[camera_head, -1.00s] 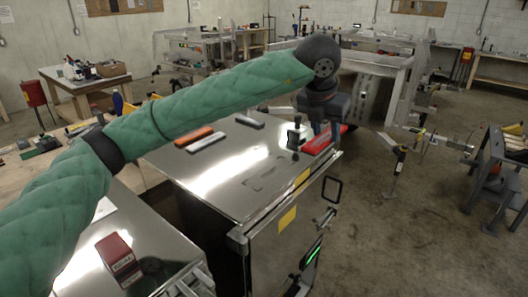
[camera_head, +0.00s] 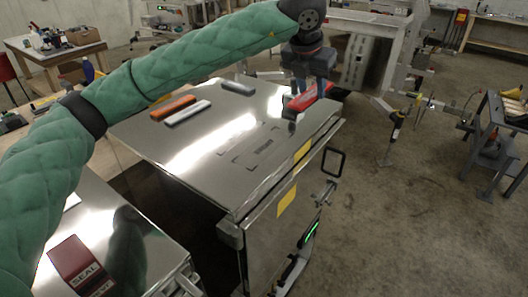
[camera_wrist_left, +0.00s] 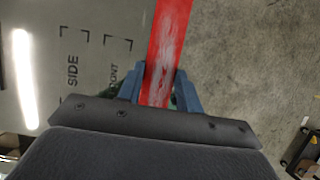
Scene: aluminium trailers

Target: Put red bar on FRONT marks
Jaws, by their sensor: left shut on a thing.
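The red bar (camera_head: 312,97) is held by my left gripper (camera_head: 308,82) at the far right edge of the metal cabinet top (camera_head: 215,165). In the left wrist view the bar (camera_wrist_left: 170,40) runs up between the blue fingers of the gripper (camera_wrist_left: 160,90), which is shut on it. The FRONT marks (camera_wrist_left: 118,45), black corner lines and lettering partly hidden by a finger, lie just left of the bar. The SIDE marks (camera_wrist_left: 73,68) are further left. Faint marks show on the top in the head view. My right gripper is not in view.
An orange bar (camera_head: 172,105), a white bar (camera_head: 187,113) and a grey bar (camera_head: 238,88) lie at the back of the top. A dark red SEAL box (camera_head: 80,265) sits on the nearer metal surface. The middle of the cabinet top is clear.

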